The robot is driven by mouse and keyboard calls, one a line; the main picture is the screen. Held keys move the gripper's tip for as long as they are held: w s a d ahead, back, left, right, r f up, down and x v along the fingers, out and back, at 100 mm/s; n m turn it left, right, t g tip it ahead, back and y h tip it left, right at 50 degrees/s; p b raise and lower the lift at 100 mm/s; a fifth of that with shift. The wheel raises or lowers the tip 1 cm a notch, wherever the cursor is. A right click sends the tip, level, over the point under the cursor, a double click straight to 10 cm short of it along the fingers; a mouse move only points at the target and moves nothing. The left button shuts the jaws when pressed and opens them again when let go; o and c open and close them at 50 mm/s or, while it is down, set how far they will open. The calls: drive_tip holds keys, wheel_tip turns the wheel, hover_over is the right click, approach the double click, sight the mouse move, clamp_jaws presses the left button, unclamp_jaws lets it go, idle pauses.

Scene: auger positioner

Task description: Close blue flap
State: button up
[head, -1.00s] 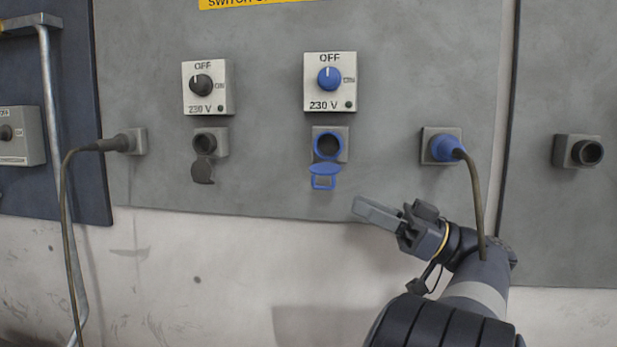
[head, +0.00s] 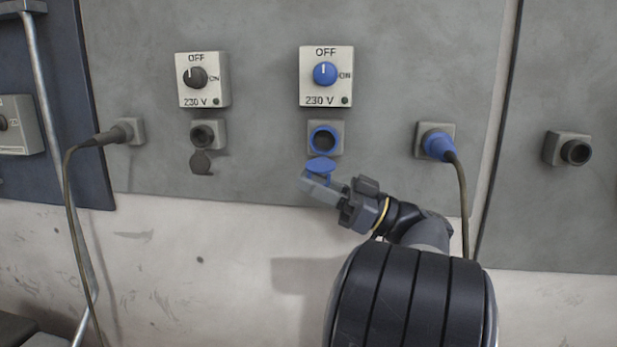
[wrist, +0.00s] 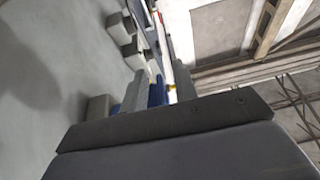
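The blue flap (head: 320,165) hangs open below the blue-ringed socket (head: 323,140) on the grey wall panel. The socket's round opening is uncovered. My gripper (head: 312,186) is just below the flap, its fingers reaching in from the lower right. The fingertips overlap the flap's lower part in the head view, so contact cannot be told. In the wrist view my two fingers (wrist: 160,85) stand apart, with blue (wrist: 157,94) showing in the gap between them.
A blue-knob switch box (head: 325,76) sits above the socket. A blue plug with a cable (head: 437,145) is to the right, its cable hanging behind my arm. A dark-flapped socket (head: 205,135) is to the left. The wall below the panel is bare.

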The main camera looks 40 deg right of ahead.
drive_tip(key=shift+w+a+r, duration=0.25)
drive_tip(key=shift+w+a, duration=0.15)
drive_tip(key=shift+w, duration=0.05)
drive_tip(key=shift+c, duration=0.6)
clamp_jaws()
